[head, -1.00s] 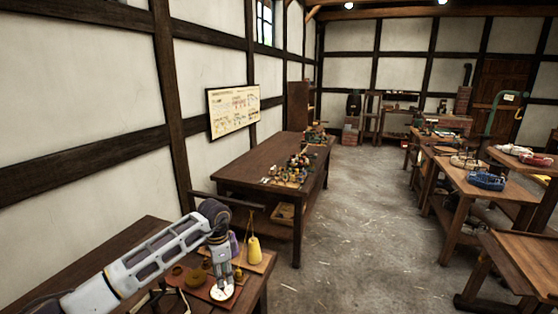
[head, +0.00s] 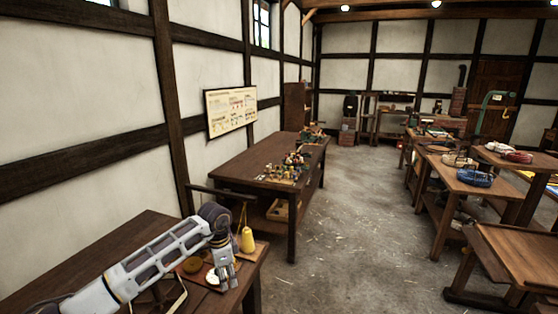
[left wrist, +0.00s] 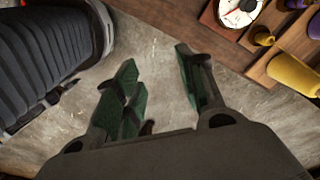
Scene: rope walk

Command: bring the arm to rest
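My left arm reaches in from the lower left of the head view over the near table (head: 95,250). My left gripper (head: 226,284) points down by the table's right edge, just right of a round white dial (head: 212,275). In the left wrist view, my left gripper (left wrist: 155,66) has its dark green fingers apart, with only grey floor between them. It holds nothing. My right gripper is in neither view.
A yellow cone-shaped spool (head: 247,240) stands on the near table; it also shows in the left wrist view (left wrist: 293,74). A longer table (head: 240,172) with small items stands behind. Workbenches (head: 470,184) line the right. The floor (head: 350,220) between is clear.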

